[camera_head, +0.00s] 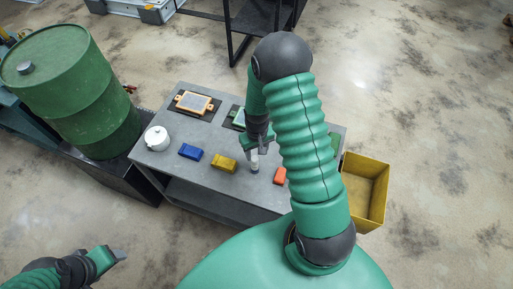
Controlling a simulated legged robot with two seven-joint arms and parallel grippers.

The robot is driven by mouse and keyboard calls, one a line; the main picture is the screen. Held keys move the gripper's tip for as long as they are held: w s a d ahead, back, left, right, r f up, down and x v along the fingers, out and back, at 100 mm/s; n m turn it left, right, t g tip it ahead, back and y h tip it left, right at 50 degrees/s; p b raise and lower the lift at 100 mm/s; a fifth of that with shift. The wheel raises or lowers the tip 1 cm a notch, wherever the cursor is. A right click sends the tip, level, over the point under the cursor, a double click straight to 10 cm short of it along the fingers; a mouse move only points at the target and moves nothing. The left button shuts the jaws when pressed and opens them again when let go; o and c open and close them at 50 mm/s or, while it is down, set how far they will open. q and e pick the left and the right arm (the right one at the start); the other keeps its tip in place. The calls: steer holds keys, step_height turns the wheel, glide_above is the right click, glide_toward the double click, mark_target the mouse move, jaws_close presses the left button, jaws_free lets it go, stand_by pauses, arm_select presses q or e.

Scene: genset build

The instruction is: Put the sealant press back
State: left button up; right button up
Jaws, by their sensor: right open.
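A small grey and white upright piece (254,163), which looks like the sealant press, stands on the grey table (225,188) near its front edge. My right gripper (254,150) points down right at the top of this piece. Its jaws are open, and I cannot tell whether they touch it. My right arm hides part of the table to the right. My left gripper (121,254) is low at the left, away from the table and over the floor. Its jaws are too small to read.
On the table are a white round pot (157,138), a blue block (190,152), a yellow block (224,163), an orange block (280,176) and an orange-framed plate (194,102). A green drum (75,85) stands left; a yellow bin (373,188) is at the right.

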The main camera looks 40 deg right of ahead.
steer(key=s+a+r+n+t, duration=0.1)
steer(key=s+a+r+n, duration=0.15)
steer(key=a+r, duration=0.55)
steer(key=s+a+r+n+t, duration=0.15)
steer(key=s+a+r, duration=0.25)
steer(key=a+r, duration=0.4)
arm_select(q)
steer(key=s+b+x, duration=0.2)
steer(key=b+x, duration=0.6)
steer(key=shift+a+f, duration=0.15)
steer(key=shift+f, duration=0.35)
arm_select(e)
steer(key=s+x, duration=0.1)
steer(key=x, duration=0.6)
steer(key=shift+d+f, duration=0.4)
steer(key=shift+f, duration=0.2)
arm_select(q)
steer(key=shift+d, duration=0.2)
arm_select(e)
steer(key=shift+w+d, duration=0.15)
steer(key=shift+d, duration=0.05)
